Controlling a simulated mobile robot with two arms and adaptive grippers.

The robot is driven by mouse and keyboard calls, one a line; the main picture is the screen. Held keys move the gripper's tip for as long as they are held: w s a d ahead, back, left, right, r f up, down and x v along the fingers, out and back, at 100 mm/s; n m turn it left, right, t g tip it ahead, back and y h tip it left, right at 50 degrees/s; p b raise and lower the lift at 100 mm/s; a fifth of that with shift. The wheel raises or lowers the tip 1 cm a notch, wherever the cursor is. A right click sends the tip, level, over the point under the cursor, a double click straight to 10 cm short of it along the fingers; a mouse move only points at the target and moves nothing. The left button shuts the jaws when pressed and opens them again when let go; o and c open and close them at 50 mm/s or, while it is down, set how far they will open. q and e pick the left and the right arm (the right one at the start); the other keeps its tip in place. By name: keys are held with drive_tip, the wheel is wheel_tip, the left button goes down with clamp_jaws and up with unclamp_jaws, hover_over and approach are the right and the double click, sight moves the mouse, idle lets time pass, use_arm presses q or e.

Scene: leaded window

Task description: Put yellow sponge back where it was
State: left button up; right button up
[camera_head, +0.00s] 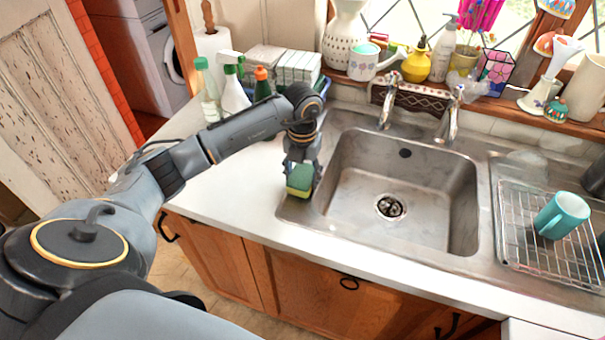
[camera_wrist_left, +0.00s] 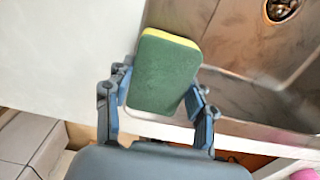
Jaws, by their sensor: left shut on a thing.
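The yellow sponge (camera_head: 299,180) has a green scouring face and a yellow layer. It is at the left rim of the steel sink (camera_head: 318,205), near the front corner. My left gripper (camera_head: 301,163) is above it with fingers pointing down, shut on the sponge. In the left wrist view the sponge (camera_wrist_left: 165,72) shows its green face between the two blue-padded fingers of the gripper (camera_wrist_left: 160,98). I cannot tell whether the sponge touches the rim below. My right gripper is not in view.
The sink basin (camera_head: 370,205) is empty, with a drain (camera_head: 390,207). Taps (camera_head: 391,98) stand behind it. A wire rack (camera_head: 545,235) with a teal mug (camera_head: 562,215) is on the right. Bottles (camera_head: 232,90) stand at the back left. The white counter (camera_head: 230,190) left of the sink is clear.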

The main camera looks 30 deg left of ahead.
use_arm(q)
drive_tip(key=shift+f, duration=0.55)
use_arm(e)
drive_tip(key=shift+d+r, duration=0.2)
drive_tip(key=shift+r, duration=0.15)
use_arm(q)
drive_tip(key=shift+f, duration=0.1)
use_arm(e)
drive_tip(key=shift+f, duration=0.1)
use_arm(q)
drive_tip(key=o, duration=1)
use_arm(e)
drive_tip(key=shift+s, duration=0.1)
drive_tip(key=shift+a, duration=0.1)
